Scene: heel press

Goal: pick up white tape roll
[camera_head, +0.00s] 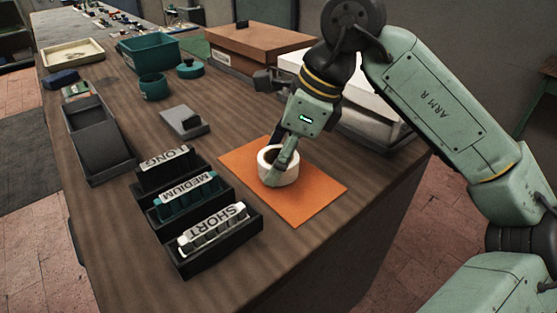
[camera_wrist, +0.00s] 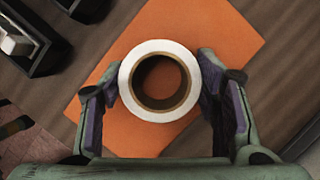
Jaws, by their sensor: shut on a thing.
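The white tape roll (camera_head: 283,172) lies flat on an orange mat (camera_head: 317,193) on the wooden bench. It has a brown core, and in the wrist view the roll (camera_wrist: 160,54) shows from above over the orange mat (camera_wrist: 210,28). My gripper (camera_head: 279,167) reaches down at the roll, and in the wrist view its two fingers (camera_wrist: 160,90) press on the roll's left and right outer sides. The gripper is shut on the roll. I cannot tell whether the roll's underside touches the mat.
Three dark bins labelled LONG (camera_head: 151,180), MEDIUM (camera_head: 162,213) and SHORT (camera_head: 186,262) stand left of the mat. A grey tray (camera_head: 100,150), a grey plate (camera_head: 178,122), a teal tub (camera_head: 152,88) and a brown box (camera_head: 262,42) stand farther back. The bench's right edge is near the mat.

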